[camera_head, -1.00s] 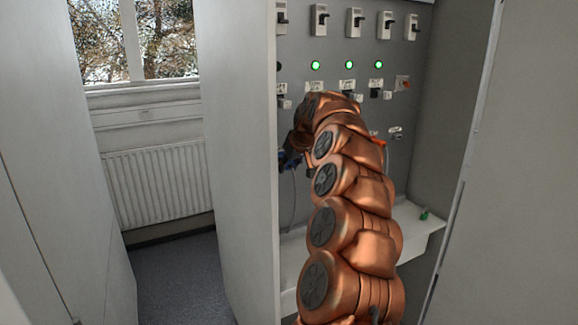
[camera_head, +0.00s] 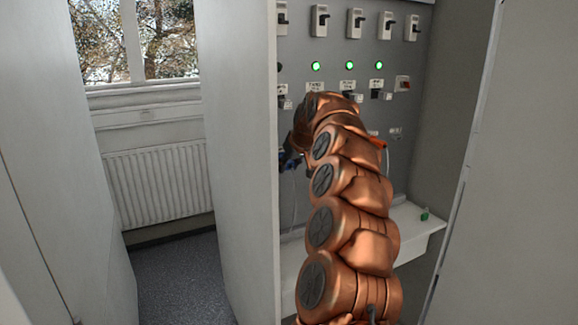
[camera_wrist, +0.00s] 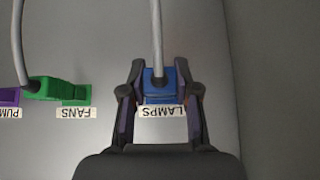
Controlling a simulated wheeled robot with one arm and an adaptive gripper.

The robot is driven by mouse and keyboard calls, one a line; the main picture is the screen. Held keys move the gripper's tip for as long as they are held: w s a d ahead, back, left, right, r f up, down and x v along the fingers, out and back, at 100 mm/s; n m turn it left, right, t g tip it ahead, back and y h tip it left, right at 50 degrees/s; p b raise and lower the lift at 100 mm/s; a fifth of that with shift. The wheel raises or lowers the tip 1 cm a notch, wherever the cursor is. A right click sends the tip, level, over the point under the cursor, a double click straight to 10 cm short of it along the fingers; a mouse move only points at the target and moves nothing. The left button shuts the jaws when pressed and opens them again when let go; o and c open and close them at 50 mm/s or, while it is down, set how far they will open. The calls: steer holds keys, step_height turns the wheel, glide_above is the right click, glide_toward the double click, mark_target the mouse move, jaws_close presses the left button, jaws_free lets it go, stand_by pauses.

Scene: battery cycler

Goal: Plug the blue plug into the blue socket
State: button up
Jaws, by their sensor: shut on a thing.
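The blue plug (camera_wrist: 158,80) is between the fingertips of my gripper (camera_wrist: 160,92) in the wrist view, with a grey cable running up from it. My gripper is shut on it. It is at the panel, directly beside the upside-down LAMPS label (camera_wrist: 162,112). The blue socket cannot be told apart from the plug, which covers that spot, so how far the plug sits in it cannot be seen. In the head view my gripper (camera_head: 290,160) is partly hidden behind my arm, with a bit of blue at its tip.
In the wrist view a green plug (camera_wrist: 47,88) with a cable is at the green socket (camera_wrist: 77,92) by the FANS label. A purple piece (camera_wrist: 8,96) is at the left edge. The head view shows switches, green lamps (camera_head: 316,66), a white shelf (camera_head: 415,232) and cabinet walls close on both sides.

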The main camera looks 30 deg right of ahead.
steer(key=shift+w+f+p, duration=0.1)
steer(key=shift+w+p, duration=0.3)
steer(key=shift+w, duration=0.15)
stand_by(0.4)
steer(key=o, duration=0.9)
steer(key=shift+o, duration=0.2)
